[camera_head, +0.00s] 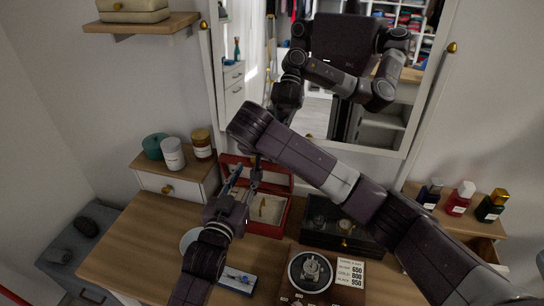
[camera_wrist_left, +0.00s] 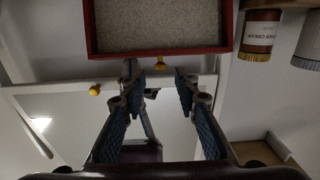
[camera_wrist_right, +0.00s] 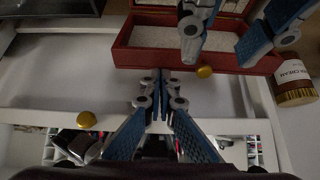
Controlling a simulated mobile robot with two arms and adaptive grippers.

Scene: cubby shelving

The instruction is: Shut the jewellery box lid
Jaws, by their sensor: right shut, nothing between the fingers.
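The red jewellery box (camera_head: 277,229) stands open on the vanity table, its lid (camera_head: 281,178) raised at the back. Gold pieces show inside it. The lid's pale lining and red rim fill the top of the left wrist view (camera_wrist_left: 160,50), with a gold knob (camera_wrist_left: 158,66) at its edge. My left gripper (camera_head: 243,177) is open and empty in front of the box; its fingertips appear either side of the knob in the left wrist view. My right gripper (camera_wrist_right: 163,80) is shut and empty near the lid edge; in the head view its fingers are mostly hidden.
A dark watch case (camera_head: 318,238) and a jewellery stand (camera_head: 312,268) with a price card (camera_head: 351,272) sit right of the box. Jars (camera_head: 173,154) stand on the left drawer unit, bottles (camera_head: 459,198) on the right one. The mirror (camera_head: 400,120) rises behind.

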